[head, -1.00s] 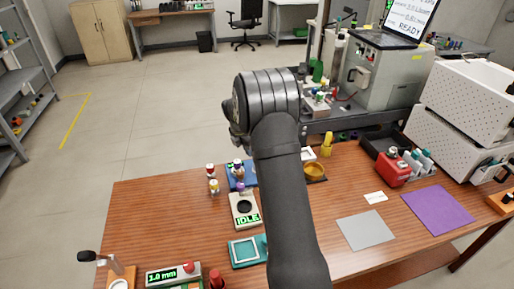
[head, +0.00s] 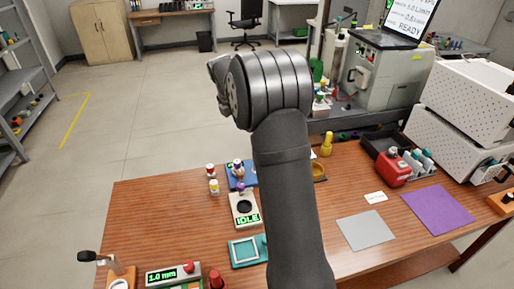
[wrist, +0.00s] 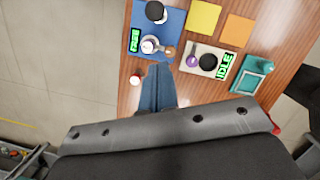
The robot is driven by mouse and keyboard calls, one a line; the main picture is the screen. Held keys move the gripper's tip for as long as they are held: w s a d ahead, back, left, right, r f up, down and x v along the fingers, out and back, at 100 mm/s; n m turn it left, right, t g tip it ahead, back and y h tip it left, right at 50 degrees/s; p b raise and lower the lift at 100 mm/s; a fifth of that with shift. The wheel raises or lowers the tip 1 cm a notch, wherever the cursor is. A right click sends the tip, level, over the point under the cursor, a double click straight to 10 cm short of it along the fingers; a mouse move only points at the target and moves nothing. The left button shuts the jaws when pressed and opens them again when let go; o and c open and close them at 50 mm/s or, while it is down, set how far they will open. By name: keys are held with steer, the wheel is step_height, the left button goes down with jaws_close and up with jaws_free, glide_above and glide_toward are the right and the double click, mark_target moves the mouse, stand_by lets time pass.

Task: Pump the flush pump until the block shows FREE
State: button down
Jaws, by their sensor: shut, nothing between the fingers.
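The blue station (head: 249,180) stands near the far-left part of the wooden table, partly hidden by my arm in the head view. In the wrist view its blue base (wrist: 174,17) carries a round white knob-like part (wrist: 150,45), which seems to be the flush pump, and a dark-topped white piece (wrist: 155,11). A small block display (wrist: 135,40) has green sideways lettering that looks like FREE, though it is very small. My gripper (wrist: 159,67) is shut and empty, its blue-grey fingers just short of the white part, apparently above the table. Contact is not visible.
A beige device (head: 244,208) reading IDLE stands close to the blue station. Small bottles (head: 212,179) stand to its left. A teal tray (wrist: 258,68), a yellow square (wrist: 204,19) and an orange square (wrist: 238,29) lie nearby.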

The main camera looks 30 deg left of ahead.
steer(key=shift+v, duration=1.5)
steer(key=w+f, duration=0.2)
steer(key=f, duration=0.2)
steer(key=w+d+f, duration=0.1)
steer(key=w+f, duration=0.1)
steer(key=f, duration=0.2)
steer(key=w+d+f, duration=0.1)
steer(key=w+f, duration=0.1)
steer(key=f, duration=0.2)
steer(key=shift+w+d+f, duration=0.1)
steer(key=shift+w, duration=0.3)
steer(key=v, duration=0.2)
steer(key=shift+s+r, duration=0.3)
stand_by(0.3)
